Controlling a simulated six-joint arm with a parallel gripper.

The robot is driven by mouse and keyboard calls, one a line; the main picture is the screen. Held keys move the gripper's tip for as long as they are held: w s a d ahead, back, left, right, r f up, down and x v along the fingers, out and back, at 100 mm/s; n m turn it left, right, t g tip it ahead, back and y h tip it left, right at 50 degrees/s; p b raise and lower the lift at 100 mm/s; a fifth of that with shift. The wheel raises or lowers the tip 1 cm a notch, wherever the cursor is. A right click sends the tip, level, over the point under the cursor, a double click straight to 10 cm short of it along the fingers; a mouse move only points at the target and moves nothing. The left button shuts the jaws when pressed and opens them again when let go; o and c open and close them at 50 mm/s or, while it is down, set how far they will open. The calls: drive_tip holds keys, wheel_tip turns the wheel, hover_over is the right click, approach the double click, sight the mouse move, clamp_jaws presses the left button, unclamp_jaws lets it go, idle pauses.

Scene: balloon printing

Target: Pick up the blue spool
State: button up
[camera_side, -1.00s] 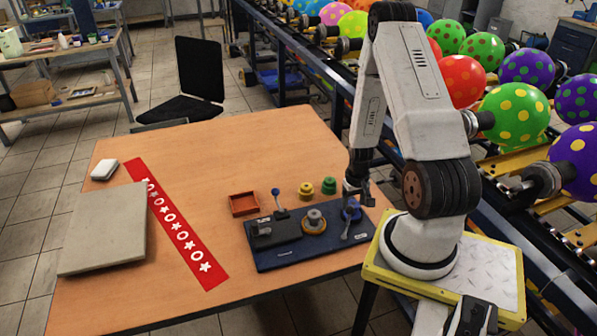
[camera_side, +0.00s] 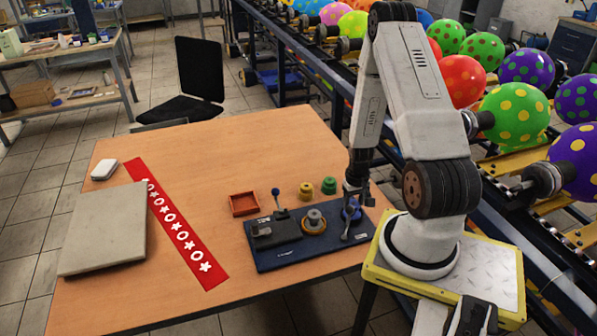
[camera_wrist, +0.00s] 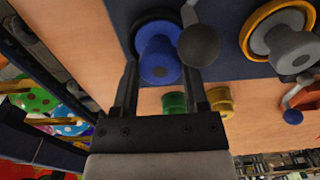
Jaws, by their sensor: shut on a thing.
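The blue spool (camera_side: 351,211) is at the right end of the dark blue base plate (camera_side: 290,257), beside a grey lever with a dark ball knob. In the wrist view the blue spool (camera_wrist: 158,58) stands between the two fingers of my gripper (camera_wrist: 162,75), which are closed on it. In the side view my gripper (camera_side: 357,196) is low over the plate and partly hides the spool. The knob (camera_wrist: 199,46) covers part of the right finger in the wrist view. I cannot tell whether the spool is clear of the plate.
A yellow spool (camera_side: 306,191) and a green spool (camera_side: 329,185) stand behind the plate. An orange tray (camera_side: 244,204) sits left of them. A red printed strip (camera_side: 178,228) and a grey slab (camera_side: 104,230) lie farther left. The back of the table is clear.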

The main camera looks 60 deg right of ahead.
drive_tip(key=shift+r, duration=0.75)
idle(0.6)
drive_tip(key=shift+r, duration=3)
drive_tip(key=shift+w, duration=0.1)
